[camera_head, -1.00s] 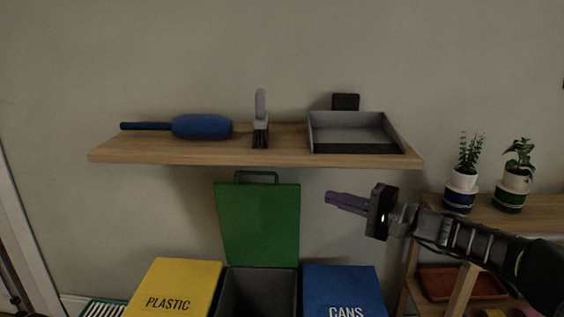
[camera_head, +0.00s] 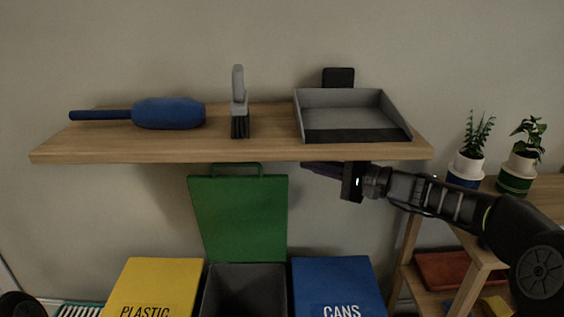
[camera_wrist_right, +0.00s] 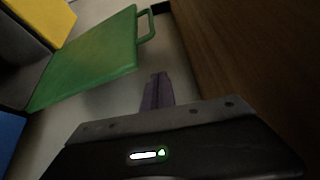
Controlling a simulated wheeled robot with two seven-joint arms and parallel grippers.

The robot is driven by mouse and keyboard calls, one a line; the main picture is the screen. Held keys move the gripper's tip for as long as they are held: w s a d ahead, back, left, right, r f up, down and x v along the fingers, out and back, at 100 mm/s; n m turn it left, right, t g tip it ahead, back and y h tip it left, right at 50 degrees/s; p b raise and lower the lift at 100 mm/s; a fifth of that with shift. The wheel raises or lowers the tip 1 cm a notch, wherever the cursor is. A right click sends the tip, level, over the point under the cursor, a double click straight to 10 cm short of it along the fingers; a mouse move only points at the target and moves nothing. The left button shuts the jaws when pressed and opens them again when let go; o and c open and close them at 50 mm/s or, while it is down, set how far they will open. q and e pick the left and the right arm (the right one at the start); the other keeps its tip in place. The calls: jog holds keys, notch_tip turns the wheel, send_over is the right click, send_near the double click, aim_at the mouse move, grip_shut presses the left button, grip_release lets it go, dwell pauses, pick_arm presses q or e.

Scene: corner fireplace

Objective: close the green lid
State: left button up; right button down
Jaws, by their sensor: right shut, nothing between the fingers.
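The green lid (camera_head: 240,215) stands open, raised upright against the wall behind the open dark bin (camera_head: 243,290), with its handle at the top just under the shelf. In the right wrist view the green lid (camera_wrist_right: 92,62) shows at the upper left with its handle (camera_wrist_right: 147,25). My right gripper (camera_head: 308,167) is shut and empty, to the right of the lid's top and just below the shelf's front edge. Its purple fingers (camera_wrist_right: 157,92) point toward the handle in the wrist view, apart from it. My left gripper is not in view.
The wooden shelf (camera_head: 250,152) hangs above, holding a blue duster (camera_head: 168,113), a brush (camera_head: 239,103) and a grey dustpan (camera_head: 352,116). Closed yellow (camera_head: 158,285) and blue (camera_head: 338,282) bins flank the open bin. A plant stand (camera_head: 410,240) is at right.

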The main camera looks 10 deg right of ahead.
aim_at(272, 176)
jog(key=w+a, duration=0.1)
jog(key=a, duration=0.1)
jog(key=w+a, duration=0.1)
jog(key=a, duration=0.2)
jog(key=w+a+b, duration=0.1)
jog(key=a, duration=0.2)
jog(key=shift+w+a, duration=0.2)
jog(key=shift+w, duration=0.15)
jog(key=shift+s+a, duration=0.25)
jog(key=shift+s, duration=0.2)
